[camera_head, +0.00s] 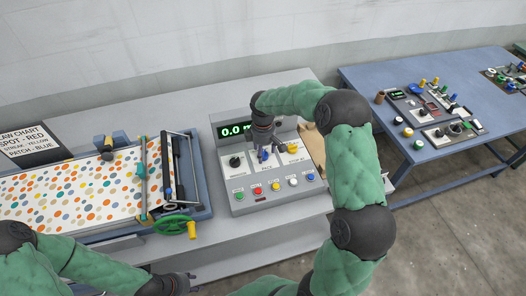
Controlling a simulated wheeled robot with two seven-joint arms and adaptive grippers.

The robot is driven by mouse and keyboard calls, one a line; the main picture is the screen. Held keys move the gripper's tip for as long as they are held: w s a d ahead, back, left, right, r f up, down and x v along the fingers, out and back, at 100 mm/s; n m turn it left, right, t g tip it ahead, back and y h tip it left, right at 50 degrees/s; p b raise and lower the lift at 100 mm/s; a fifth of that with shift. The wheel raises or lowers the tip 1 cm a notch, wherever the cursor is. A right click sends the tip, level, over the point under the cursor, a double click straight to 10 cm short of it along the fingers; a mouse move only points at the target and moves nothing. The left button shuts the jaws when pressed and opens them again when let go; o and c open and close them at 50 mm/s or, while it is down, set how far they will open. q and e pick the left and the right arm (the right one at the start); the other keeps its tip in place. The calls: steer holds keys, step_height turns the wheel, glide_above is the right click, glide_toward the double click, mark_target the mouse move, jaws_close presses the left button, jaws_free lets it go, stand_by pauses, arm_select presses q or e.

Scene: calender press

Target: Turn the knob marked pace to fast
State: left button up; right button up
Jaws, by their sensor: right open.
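The control panel (238,206) stands on the grey bench, with a lit display (232,130) reading about 0.0. The knob marked pace (263,155) is blue and sits in the middle of three knobs, with a black knob (235,162) to its left and a yellow knob (292,148) to its right. My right gripper (264,152) reaches down from above, open, with its fingers at the blue knob and partly hiding it. I cannot tell whether they touch it. The knob's setting is too small to read. My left gripper (183,286) is low at the bottom edge, away from the panel.
Several coloured buttons (258,190) line the panel's front. A press bed with a dotted sheet (75,195) and a green handwheel (172,225) lies left. A chart sign (28,143) stands behind it. A blue table (435,85) with more controls is at right.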

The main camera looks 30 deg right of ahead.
step_height(320, 180, up, 11)
steer(key=shift+r, duration=0.2)
stand_by(0.7)
